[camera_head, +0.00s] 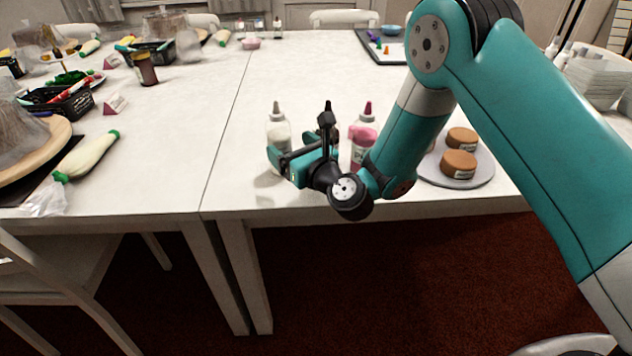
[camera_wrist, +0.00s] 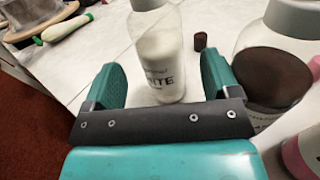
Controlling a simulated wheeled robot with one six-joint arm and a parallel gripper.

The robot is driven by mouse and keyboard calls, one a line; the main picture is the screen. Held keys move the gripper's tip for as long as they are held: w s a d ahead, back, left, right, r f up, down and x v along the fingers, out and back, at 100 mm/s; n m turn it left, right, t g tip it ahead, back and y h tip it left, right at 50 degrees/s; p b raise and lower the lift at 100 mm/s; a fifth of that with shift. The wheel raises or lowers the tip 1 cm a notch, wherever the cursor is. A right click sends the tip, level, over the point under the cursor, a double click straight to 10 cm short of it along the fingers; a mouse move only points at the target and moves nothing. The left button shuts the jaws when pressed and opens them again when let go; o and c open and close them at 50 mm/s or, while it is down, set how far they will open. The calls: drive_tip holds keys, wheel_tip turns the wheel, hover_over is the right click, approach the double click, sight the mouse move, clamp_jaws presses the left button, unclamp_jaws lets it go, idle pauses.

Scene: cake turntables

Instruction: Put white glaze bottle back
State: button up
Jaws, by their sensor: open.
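The white glaze bottle (camera_head: 279,130) stands upright near the front edge of the long white table, with a grey cap and pale contents. In the wrist view the white glaze bottle (camera_wrist: 163,58) shows its "WHITE" label between the two teal fingers. My gripper (camera_head: 286,163) is open, low over the table, with its fingers on either side of the bottle. Gaps show beside the bottle in the wrist view, where my gripper (camera_wrist: 161,75) has not closed on it. The bottle's lower part is partly hidden by the gripper in the head view.
A pink bottle (camera_head: 362,136) stands just right of my gripper. A clear bottle with dark brown contents (camera_wrist: 272,78) is close to the right finger. Brown cakes (camera_head: 458,163) sit on a round grey board (camera_head: 482,180) at right.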

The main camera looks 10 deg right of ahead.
drive_tip(key=b+v, duration=0.2)
drive_tip(key=b, duration=0.1)
drive_tip(key=b+v, duration=0.2)
drive_tip(key=b, duration=0.1)
drive_tip(key=b+v, duration=0.3)
drive_tip(key=shift+f, duration=0.3)
drive_tip(key=shift+s+d+r+b, duration=0.3)
drive_tip(key=shift+s+d+b, duration=0.15)
drive_tip(key=shift+s+b, duration=0.4)
drive_tip(key=s+a+r+n+g+y, duration=0.2)
drive_tip(key=s+n+g, duration=0.35)
drive_tip(key=n, duration=0.55)
drive_tip(key=s+a+r+n+g+y, duration=0.25)
drive_tip(key=s+n+g, duration=0.35)
drive_tip(key=n, duration=0.5)
drive_tip(key=s+d+f+n+g+h, duration=0.3)
drive_tip(key=s+d+n+h, duration=0.6)
drive_tip(key=s+d+n, duration=0.4)
drive_tip(key=shift+s+d+f+n+g+h, duration=0.35)
drive_tip(key=shift+d+n+g, duration=0.15)
drive_tip(key=shift+n, duration=0.4)
